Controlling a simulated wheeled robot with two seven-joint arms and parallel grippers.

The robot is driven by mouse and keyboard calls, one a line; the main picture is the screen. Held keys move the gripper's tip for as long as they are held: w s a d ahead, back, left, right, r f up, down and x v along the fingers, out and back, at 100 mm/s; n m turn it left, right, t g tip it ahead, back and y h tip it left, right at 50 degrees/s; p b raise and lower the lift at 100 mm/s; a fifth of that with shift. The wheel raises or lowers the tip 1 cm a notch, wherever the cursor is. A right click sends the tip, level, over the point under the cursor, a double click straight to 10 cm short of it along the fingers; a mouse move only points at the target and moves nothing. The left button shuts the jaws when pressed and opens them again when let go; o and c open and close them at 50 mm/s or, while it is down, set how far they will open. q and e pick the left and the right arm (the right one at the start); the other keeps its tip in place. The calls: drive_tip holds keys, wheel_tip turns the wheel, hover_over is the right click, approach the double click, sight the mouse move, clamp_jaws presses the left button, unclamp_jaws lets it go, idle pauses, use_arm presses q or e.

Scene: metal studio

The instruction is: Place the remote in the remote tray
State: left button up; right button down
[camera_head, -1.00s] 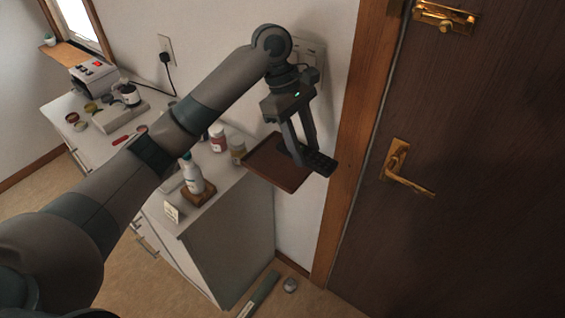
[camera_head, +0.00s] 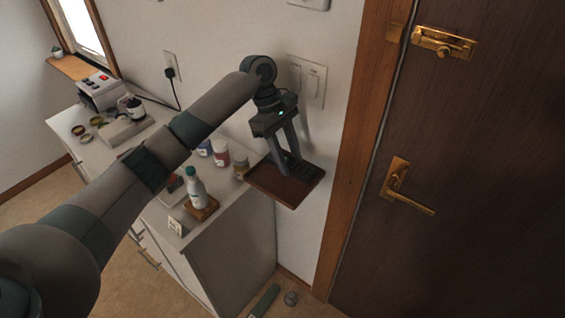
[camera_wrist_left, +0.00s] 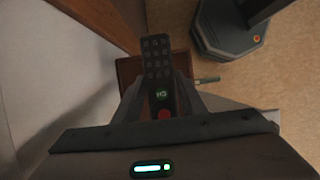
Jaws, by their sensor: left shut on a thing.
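The remote (camera_wrist_left: 157,62) is dark, with rows of buttons and a red button near my gripper. My left gripper (camera_head: 286,169) is shut on it, and the remote also shows in the head view (camera_head: 303,168). The remote tray (camera_head: 290,191) is a brown, flat tray jutting from the wall beside the cabinet. The remote is over the tray in the head view; I cannot tell whether it touches it. The tray (camera_wrist_left: 127,70) shows behind the remote in the left wrist view. My right gripper is not in view.
The cabinet (camera_head: 231,215) left of the tray holds a white bottle (camera_head: 194,188), a red-labelled jar (camera_head: 221,155) and other small items. A wall switch (camera_head: 307,80) is behind my arm. The door with its handle (camera_head: 397,188) is at right.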

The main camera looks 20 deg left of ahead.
use_arm(q)
drive_tip(key=shift+w+a+f, duration=1.05)
drive_tip(key=shift+w+a, duration=0.15)
drive_tip(key=shift+a, duration=0.05)
drive_tip(key=shift+f+p, duration=0.6)
drive_tip(key=shift+f, duration=0.05)
drive_tip(key=shift+f+p, duration=0.35)
drive_tip(key=shift+f, duration=1)
drive_tip(key=o, duration=1.1)
drive_tip(key=shift+f, duration=0.1)
drive_tip(key=shift+o, duration=0.2)
